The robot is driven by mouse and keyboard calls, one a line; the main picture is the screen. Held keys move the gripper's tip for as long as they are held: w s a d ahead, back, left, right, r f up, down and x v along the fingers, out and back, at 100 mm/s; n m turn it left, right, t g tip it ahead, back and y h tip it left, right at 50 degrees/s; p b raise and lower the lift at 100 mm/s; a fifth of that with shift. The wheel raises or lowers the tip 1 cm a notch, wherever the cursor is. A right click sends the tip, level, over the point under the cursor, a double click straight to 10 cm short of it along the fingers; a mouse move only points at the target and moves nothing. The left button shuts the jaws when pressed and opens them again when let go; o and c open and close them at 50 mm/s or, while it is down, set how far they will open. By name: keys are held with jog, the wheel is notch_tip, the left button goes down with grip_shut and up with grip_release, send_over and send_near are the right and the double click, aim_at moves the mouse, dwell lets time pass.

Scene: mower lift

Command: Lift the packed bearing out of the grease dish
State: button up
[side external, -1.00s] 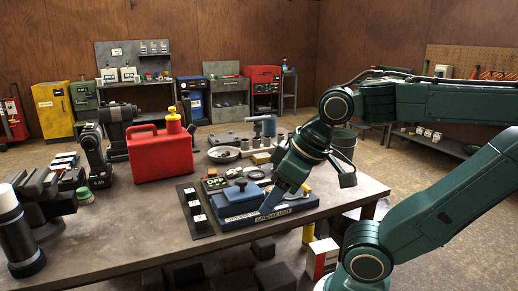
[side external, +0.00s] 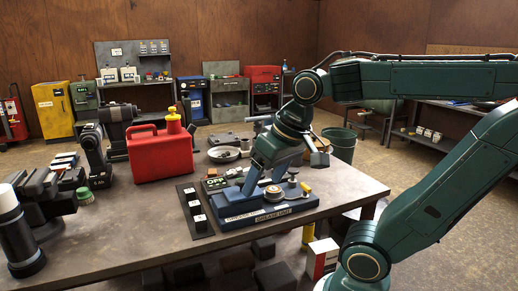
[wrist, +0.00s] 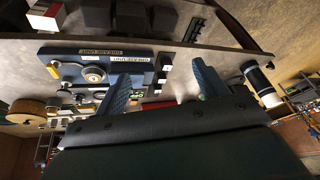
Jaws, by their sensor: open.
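The blue grease unit (side external: 290,212) lies near the front edge of the bench, its label facing front. A round dish with a tan-centred ring (side external: 273,194), which looks like the packed bearing in its dish, sits on its right half. In the wrist view the round dish (wrist: 93,74) is left of both fingers. My gripper (side external: 264,180) is open and empty, over the left-back part of the unit, left of the dish and apart from it. In the wrist view its blue fingers (wrist: 163,88) are spread wide. The blue knobbed part of the unit is partly hidden by my gripper.
A black rack with white blocks (side external: 196,212) stands just left of the unit. A red fuel can (side external: 160,153) stands behind it to the left. A metal bowl (side external: 223,154) and small parts lie behind the unit.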

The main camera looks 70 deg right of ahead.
jog(key=w+d+f+m+g, duration=0.1)
jog(key=w+d+m+g, duration=0.1)
jog(key=d+m, duration=0.8)
jog(key=w+d+f+m+g, duration=0.1)
jog(key=w+d+m, duration=0.3)
jog(key=d+m, duration=0.6)
jog(key=d+g, duration=0.1)
jog(key=d, duration=0.4)
jog(key=shift+w+d+f+g+y, duration=0.2)
jog(key=shift+w+d+g+y, duration=0.05)
jog(key=shift+d+g+y, duration=0.05)
jog(key=shift+f, duration=0.1)
send_over(274, 189)
jog(key=shift+w+d+f, duration=0.1)
jog(key=shift+f, duration=2.05)
jog(key=shift+w+d+f, duration=0.1)
jog(key=shift+f, duration=2)
jog(key=shift+s+a+f, duration=0.1)
jog(key=shift+s+f, duration=0.05)
jog(key=shift+f, duration=2.4)
jog(key=c, duration=1.2)
